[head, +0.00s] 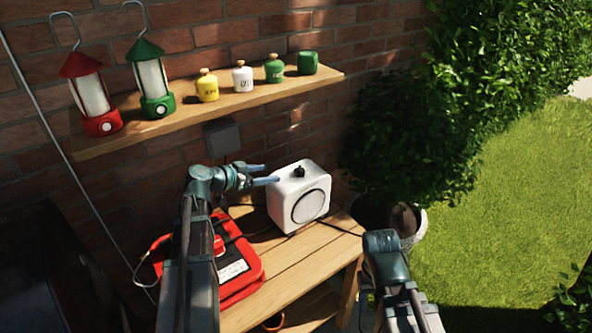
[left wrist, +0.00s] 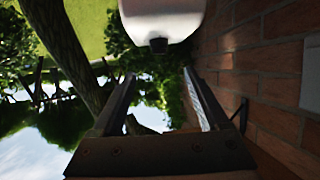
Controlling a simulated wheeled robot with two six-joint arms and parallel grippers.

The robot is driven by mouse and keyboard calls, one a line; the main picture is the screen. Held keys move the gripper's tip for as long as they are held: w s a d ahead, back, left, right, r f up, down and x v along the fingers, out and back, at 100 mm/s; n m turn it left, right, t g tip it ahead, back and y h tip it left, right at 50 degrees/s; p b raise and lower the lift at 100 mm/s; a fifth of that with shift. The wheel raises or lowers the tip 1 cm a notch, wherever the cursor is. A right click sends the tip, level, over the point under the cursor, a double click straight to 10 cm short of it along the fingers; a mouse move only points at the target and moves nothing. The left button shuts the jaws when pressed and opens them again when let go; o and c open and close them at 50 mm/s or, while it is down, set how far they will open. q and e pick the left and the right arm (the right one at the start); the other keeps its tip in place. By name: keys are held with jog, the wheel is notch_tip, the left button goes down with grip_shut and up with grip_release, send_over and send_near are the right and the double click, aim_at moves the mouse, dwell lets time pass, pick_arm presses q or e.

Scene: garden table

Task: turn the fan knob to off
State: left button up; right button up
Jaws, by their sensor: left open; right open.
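The fan (head: 283,207) is a white, rounded box with a round grille on its front, standing on the wooden table. Its small black knob (head: 299,172) is on top. In the left wrist view the white fan body (left wrist: 162,14) fills the top, with the dark knob (left wrist: 158,45) projecting from it. My left gripper (head: 270,173) is open and empty, just left of the knob at about its height. In the left wrist view the knob lies ahead, between the lines of the two fingers (left wrist: 159,76), apart from them. My right arm is at the lower right; its gripper is not visible.
A red case (head: 240,270) lies on the table (head: 290,265), left of the fan. A shelf (head: 185,128) above holds two lanterns and several small containers. A grey wall box (head: 222,137) is behind my left gripper. A potted bush (head: 410,150) stands right of the table.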

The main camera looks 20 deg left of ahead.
aim_at(298, 170)
pick_arm(q)
jog(key=b+x, duration=0.4)
jog(key=x, duration=0.8)
jog(key=shift+d+f+b, duration=0.1)
jog(key=shift+f+b, duration=0.15)
jog(key=shift+b, duration=0.15)
jog(key=shift+x, duration=0.8)
jog(key=shift+r, duration=0.1)
grip_shut()
